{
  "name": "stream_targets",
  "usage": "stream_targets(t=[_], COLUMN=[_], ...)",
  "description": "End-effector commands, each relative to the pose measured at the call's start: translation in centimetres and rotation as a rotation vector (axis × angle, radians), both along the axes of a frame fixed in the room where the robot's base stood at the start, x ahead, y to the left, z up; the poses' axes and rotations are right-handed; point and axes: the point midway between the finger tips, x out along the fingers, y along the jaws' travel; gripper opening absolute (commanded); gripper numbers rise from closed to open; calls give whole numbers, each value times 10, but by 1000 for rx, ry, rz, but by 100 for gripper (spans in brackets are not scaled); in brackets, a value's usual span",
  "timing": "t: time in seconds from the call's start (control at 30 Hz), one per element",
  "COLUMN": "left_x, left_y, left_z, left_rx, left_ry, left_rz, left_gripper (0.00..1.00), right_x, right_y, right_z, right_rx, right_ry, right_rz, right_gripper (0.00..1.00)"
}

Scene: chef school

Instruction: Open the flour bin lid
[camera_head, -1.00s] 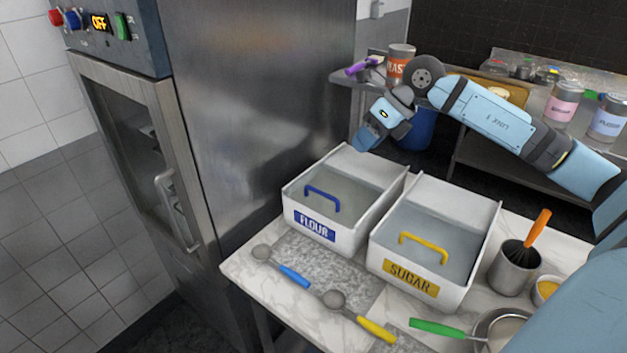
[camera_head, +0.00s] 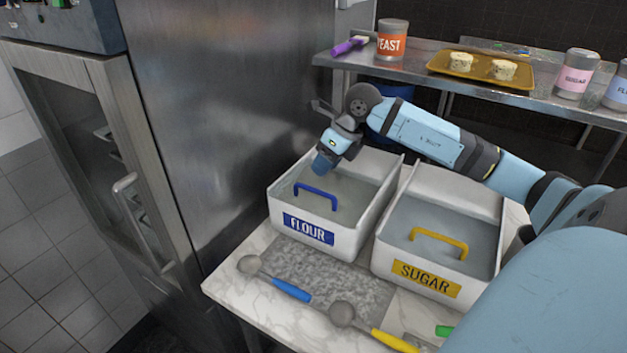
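The flour bin (camera_head: 345,240) is a white box with a blue FLOUR label on the marble counter. Its greyish see-through lid (camera_head: 350,196) lies closed over the top and carries a blue handle (camera_head: 316,190). My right gripper (camera_head: 322,166) points down just behind and above the blue handle, apart from it as far as I can see. Its fingers are small and dark at this angle, so I cannot tell whether they are open. My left gripper is not in view.
The sugar bin (camera_head: 437,272) with a yellow handle stands close at the right. Scoops with blue (camera_head: 291,290) and yellow (camera_head: 394,341) handles lie in front. A steel cabinet (camera_head: 225,120) rises close at the left. A steel shelf (camera_head: 415,88) stands behind.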

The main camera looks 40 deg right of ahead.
Motion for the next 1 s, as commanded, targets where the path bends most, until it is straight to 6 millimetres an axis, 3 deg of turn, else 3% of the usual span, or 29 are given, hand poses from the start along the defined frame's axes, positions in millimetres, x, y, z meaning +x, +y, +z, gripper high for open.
stream_targets(t=[0.3,0.73,0.77,0.9,0.93,1.0], left_x=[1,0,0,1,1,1], left_y=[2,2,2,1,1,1], left_z=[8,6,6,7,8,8], left_rx=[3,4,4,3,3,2], left_ry=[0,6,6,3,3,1], left_rz=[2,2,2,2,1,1], left_gripper=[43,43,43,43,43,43], right_x=[17,21,21,21,21,21], right_y=[16,19,19,19,19,19], right_z=[-48,-60,-60,-60,-59,-59], right_rx=[3,0,0,0,0,0], right_ry=[1,1,1,0,0,0], right_rz=[-1,0,0,0,0,0], right_gripper=[39,39,37,5,0,0])
